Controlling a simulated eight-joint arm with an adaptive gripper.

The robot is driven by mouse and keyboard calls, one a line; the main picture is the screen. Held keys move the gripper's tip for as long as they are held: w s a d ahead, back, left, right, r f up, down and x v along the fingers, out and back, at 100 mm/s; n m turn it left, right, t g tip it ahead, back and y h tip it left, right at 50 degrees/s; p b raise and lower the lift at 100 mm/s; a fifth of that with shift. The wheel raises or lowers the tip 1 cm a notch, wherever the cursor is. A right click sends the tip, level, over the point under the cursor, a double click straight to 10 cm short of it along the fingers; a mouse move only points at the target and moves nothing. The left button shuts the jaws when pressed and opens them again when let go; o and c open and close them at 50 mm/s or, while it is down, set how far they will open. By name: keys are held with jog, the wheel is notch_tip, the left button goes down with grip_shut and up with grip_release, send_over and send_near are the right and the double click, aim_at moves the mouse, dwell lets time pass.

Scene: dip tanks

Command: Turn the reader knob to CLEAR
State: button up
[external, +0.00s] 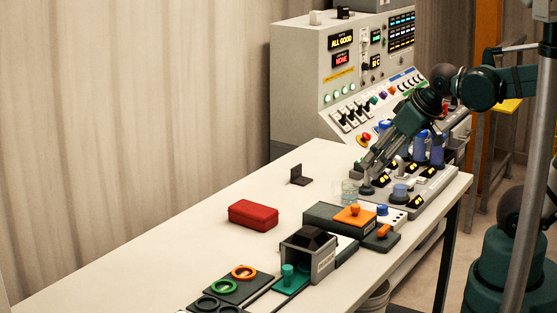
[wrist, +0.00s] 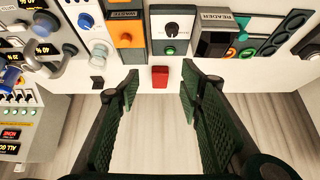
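In the wrist view, a black round knob (wrist: 172,28) sits on a white dial panel beside the box labelled READER (wrist: 216,36). A green spot shows below the knob. The dial's lettering and the knob's setting are too small to read. In the external view, the grey reader box (external: 322,264) stands on the front part of the bench, and the knob is not clearly visible there. My gripper (wrist: 150,82) is open and empty, its two green fingers spread wide. In the external view, my gripper (external: 367,178) is over the tank area, behind and right of the reader.
A red block (external: 253,215) and a small black bracket (external: 299,177) lie on the white bench. Blue-topped tanks and a glass beaker (external: 348,190) stand close to my gripper. The bench's left part is clear.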

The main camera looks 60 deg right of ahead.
jog(key=shift+w+a+f+m+g+p, duration=0.55)
jog(key=shift+w+f+m+g+p, duration=0.45)
jog(key=shift+w+f+m, duration=1.15)
jog(key=shift+w+a+f+m+g+p, duration=0.65)
jog(key=shift+w+f+g, duration=0.8)
jog(key=shift+f, duration=1.55)
jog(key=shift+w+a+f+m+g+p, duration=0.4)
jog(key=shift+w+f+m+g+p, duration=0.85)
jog(key=shift+w+f, duration=1.15)
jog(key=shift+s+f+m+t, duration=0.2)
jog(key=shift+s+m+t, duration=0.05)
jog(key=shift+t, duration=0.15)
jog(key=shift+f, duration=0.15)
jog(key=shift+w+a+f+b, duration=0.1)
jog(key=shift+f+b, duration=0.55)
jog(key=shift+f, duration=3.1)
jog(key=c, duration=0.9)
